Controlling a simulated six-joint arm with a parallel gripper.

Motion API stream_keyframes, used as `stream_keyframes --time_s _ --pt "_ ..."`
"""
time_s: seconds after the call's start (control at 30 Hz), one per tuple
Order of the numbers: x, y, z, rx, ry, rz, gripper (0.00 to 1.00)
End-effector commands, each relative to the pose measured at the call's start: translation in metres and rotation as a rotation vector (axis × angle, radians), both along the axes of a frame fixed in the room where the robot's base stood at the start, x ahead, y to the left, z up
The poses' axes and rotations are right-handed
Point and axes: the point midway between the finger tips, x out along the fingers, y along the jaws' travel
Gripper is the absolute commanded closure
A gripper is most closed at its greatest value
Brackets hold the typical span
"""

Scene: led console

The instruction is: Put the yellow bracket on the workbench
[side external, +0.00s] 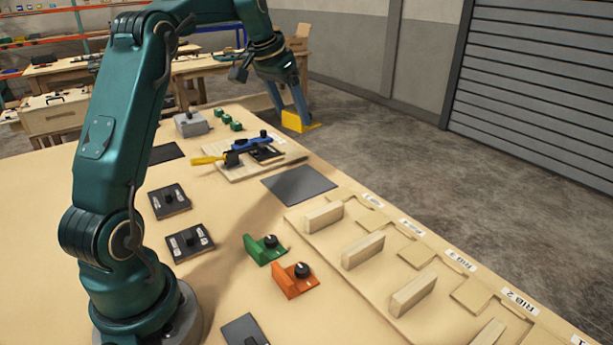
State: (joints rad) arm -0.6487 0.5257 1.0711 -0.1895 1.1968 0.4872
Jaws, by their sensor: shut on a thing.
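The yellow bracket (294,122) is held between the fingertips of my gripper (291,108), which points down at the far end of the workbench (60,215). The fingers are shut on the bracket and partly cover its upper part. In this view the bracket shows against the grey floor, just past the bench's far right edge. It looks raised, with no contact with the bench top visible. Its height, and whether it is above the bench or beyond the edge, I cannot tell.
A wooden board (265,165) with a blue, yellow-handled clamp is nearest the bracket. A grey box (191,124) and green blocks (227,119) stand left. A dark plate (299,185), green and orange knobbed brackets (296,280) and a slotted tray (330,245) are nearer. The left bench area is bare.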

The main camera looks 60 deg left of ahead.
Motion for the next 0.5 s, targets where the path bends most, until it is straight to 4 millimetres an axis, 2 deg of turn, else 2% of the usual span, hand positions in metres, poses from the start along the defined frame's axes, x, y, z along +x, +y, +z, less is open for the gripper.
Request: stream_keyframes --time_s 0.03,0.2,0.4,0.5 --pt "-0.013 0.017 -0.008 -0.003 0.002 0.036 0.84" --pt "-0.049 0.056 -0.033 0.001 0.0 0.122 0.84" --pt "-0.08 0.079 -0.051 0.009 0.003 0.187 0.84" --pt "-0.086 0.082 -0.056 0.011 0.003 0.2 0.84"
